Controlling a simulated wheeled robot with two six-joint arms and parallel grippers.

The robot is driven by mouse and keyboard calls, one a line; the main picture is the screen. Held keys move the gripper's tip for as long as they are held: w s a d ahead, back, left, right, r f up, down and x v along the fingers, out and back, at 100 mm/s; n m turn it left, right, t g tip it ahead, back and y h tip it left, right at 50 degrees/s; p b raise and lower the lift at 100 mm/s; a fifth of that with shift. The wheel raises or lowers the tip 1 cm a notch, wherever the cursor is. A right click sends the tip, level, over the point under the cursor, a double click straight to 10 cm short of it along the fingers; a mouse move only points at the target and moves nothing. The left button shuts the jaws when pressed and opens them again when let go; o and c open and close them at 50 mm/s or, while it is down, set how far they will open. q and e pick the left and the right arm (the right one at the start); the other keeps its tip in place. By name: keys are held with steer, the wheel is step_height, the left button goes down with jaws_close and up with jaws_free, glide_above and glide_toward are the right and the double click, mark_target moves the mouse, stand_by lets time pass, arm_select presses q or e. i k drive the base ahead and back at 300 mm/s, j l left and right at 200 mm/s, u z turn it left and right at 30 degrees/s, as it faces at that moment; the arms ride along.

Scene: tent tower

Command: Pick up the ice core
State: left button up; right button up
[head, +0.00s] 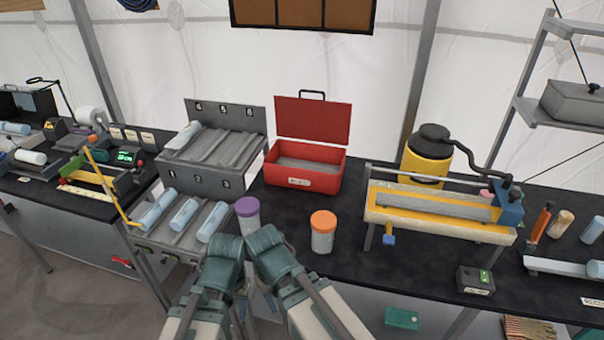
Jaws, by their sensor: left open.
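Another core (184,136) lies in the numbered grey rack (205,181) behind. I cannot tell which one the task means. My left gripper (226,247) is open, close in front of the right core; its fingertips are hard to make out and I see no core held. My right gripper (263,240) is beside it, its jaws not clear.
A yellow-framed trough (435,210) occupies the right. Bare black bench (350,275) lies between.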

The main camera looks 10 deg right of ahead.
mark_target(154, 213)
steer(key=i+j+z, duration=0.2)
steer(key=j, duration=0.3)
steer(key=i+j+z, duration=0.15)
steer(key=j, duration=0.4)
steer(key=i+j+z, duration=0.2)
steer(key=j, duration=0.4)
steer(key=i+j+z, duration=0.15)
steer(key=j, duration=0.45)
steer(key=j+z, duration=0.2)
steer(key=j, duration=0.4)
